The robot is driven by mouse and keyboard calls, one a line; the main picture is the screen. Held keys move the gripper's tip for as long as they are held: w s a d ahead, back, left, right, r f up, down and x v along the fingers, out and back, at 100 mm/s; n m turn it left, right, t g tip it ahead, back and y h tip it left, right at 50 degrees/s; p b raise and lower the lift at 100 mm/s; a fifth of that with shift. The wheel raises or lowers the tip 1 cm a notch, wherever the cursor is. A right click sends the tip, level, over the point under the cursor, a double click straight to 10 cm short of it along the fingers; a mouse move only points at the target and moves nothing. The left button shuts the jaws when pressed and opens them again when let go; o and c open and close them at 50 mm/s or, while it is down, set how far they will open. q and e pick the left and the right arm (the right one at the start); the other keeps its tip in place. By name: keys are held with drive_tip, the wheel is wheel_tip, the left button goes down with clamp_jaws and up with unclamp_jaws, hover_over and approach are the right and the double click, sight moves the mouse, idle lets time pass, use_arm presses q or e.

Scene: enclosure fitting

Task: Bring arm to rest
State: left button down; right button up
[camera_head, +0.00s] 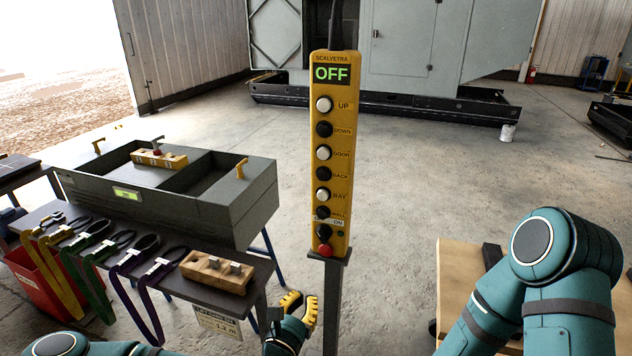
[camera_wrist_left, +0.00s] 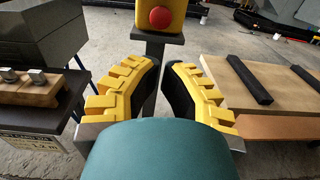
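My left gripper (camera_head: 299,308) hangs low in the head view, just left of the post under the yellow control pendant (camera_head: 347,150). In the left wrist view its two yellow fingers (camera_wrist_left: 166,68) stand apart with nothing between them. The pendant's post and red button (camera_wrist_left: 160,17) show beyond the fingertips; the gripper looks apart from them, though the exact distance is unclear. My left arm is mostly below the head view's edge. My right arm (camera_head: 560,250) is bent at the right, and its gripper is out of view.
A dark bench (camera_head: 178,284) at left carries a grey enclosure (camera_head: 222,222), colored straps and a wooden block with metal pieces (camera_head: 217,269). A red bin (camera_head: 40,288) stands beside it. A wooden table (camera_head: 456,262) with black bars is at right. Open floor lies beyond the pendant.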

use_arm(q)
drive_tip(key=s+d+f+m+g+h, duration=0.25)
drive_tip(key=s+f+m+g, duration=0.35)
drive_tip(key=m, duration=0.3)
drive_tip(key=s+d+f+m+g+h, duration=0.1)
drive_tip(key=s+d+f+m+g, duration=0.3)
drive_tip(key=f+m, duration=0.5)
drive_tip(key=s+a+f+m+g+y, duration=0.2)
drive_tip(key=s+a+m, duration=0.2)
drive_tip(key=a+m, duration=0.2)
drive_tip(key=s+a+f+m+g+y, duration=0.2)
drive_tip(key=s+a+m+g+y, duration=0.1)
drive_tip(key=a+m, duration=0.3)
drive_tip(key=shift+s+a+f, duration=0.15)
drive_tip(key=shift+s, duration=0.2)
drive_tip(key=shift+a, duration=0.15)
